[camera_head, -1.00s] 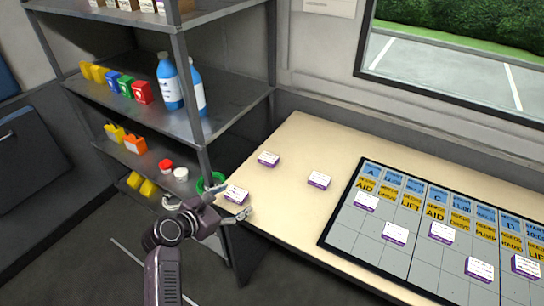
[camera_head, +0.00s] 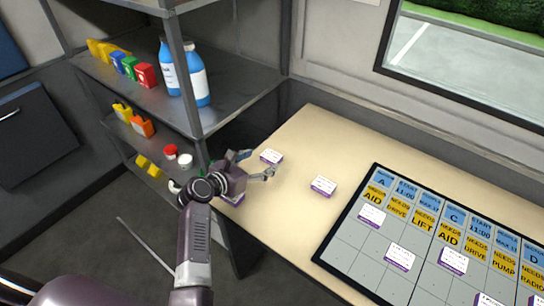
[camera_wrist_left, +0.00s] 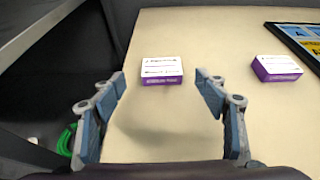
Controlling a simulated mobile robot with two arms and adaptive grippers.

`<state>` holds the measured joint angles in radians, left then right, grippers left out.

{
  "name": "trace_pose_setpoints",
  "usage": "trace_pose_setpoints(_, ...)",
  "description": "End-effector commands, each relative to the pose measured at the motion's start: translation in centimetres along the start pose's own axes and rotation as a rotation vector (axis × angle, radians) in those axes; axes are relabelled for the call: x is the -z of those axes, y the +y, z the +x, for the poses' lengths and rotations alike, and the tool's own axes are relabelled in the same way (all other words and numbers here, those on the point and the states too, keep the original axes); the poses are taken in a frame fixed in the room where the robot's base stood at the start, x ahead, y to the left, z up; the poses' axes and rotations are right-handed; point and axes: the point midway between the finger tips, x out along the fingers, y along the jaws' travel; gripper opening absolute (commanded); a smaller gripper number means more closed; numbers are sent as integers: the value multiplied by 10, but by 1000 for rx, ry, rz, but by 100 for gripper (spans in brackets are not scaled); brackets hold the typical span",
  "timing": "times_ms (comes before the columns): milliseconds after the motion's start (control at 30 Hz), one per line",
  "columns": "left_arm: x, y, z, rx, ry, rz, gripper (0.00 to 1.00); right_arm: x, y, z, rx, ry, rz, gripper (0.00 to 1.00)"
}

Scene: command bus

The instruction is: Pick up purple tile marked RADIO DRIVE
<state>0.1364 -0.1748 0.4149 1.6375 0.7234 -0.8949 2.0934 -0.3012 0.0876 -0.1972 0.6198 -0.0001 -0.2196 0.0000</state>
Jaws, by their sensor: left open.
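A white-topped tile with purple sides (camera_head: 271,156) lies on the beige desk (camera_head: 292,140) near the shelf. It also shows in the left wrist view (camera_wrist_left: 162,70), ahead of and between my fingertips; its print is too small to read. My left gripper (camera_head: 258,165) is open and empty, just short of this tile. A second such tile (camera_head: 323,186) lies to the right, also in the wrist view (camera_wrist_left: 277,67). I cannot tell which tile reads RADIO DRIVE. My right gripper is not in view.
A dark-framed board (camera_head: 340,240) with blue and yellow labels and several purple-sided tiles lies on the desk at right. A metal shelf (camera_head: 215,112) with blue bottles (camera_head: 196,88) and small boxes stands close on the left. The desk between tiles is clear.

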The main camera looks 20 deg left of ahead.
Motion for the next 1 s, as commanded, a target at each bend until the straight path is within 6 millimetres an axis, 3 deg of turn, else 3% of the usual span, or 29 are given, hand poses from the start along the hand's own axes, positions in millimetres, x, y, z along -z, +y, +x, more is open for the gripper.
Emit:
trace_pose_setpoints(67,0,-1,9,3,1,0,67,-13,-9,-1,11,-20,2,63)
trace_pose_setpoints(167,0,-2,24,3,1,0,67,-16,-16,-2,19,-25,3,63)
trace_pose_setpoints(400,1,-2,47,0,1,2,67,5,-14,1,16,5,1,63)
trace_pose_setpoints(667,1,-2,48,0,1,2,67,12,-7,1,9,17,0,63)
trace_pose_setpoints(1000,1,-2,48,0,1,1,30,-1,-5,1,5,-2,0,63)
